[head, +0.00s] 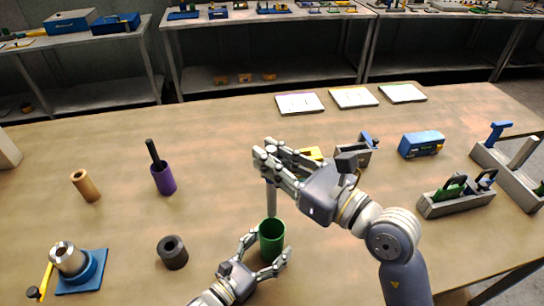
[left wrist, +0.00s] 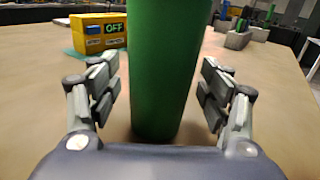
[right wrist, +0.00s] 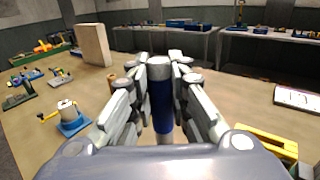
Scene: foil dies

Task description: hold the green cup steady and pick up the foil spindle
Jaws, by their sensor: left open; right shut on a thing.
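The green cup (head: 272,240) stands upright on the table; it also shows in the left wrist view (left wrist: 166,70). My left gripper (head: 266,250) is open, with its fingers on either side of the cup and a visible gap on each side. The foil spindle (head: 271,198), a grey rod, hangs upright from my right gripper (head: 272,165). In the right wrist view, the fingers close on the spindle (right wrist: 161,100), which looks dark blue there. Its lower end is at the cup's rim in the head view; I cannot tell whether it is just above or inside.
A purple cup with a dark rod (head: 163,178), a tan cylinder (head: 86,186) and a dark ring (head: 172,252) stand to the left. A metal pot on a blue base (head: 75,262) is at front left. Grey trays (head: 455,205) and a blue box (head: 421,143) are right.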

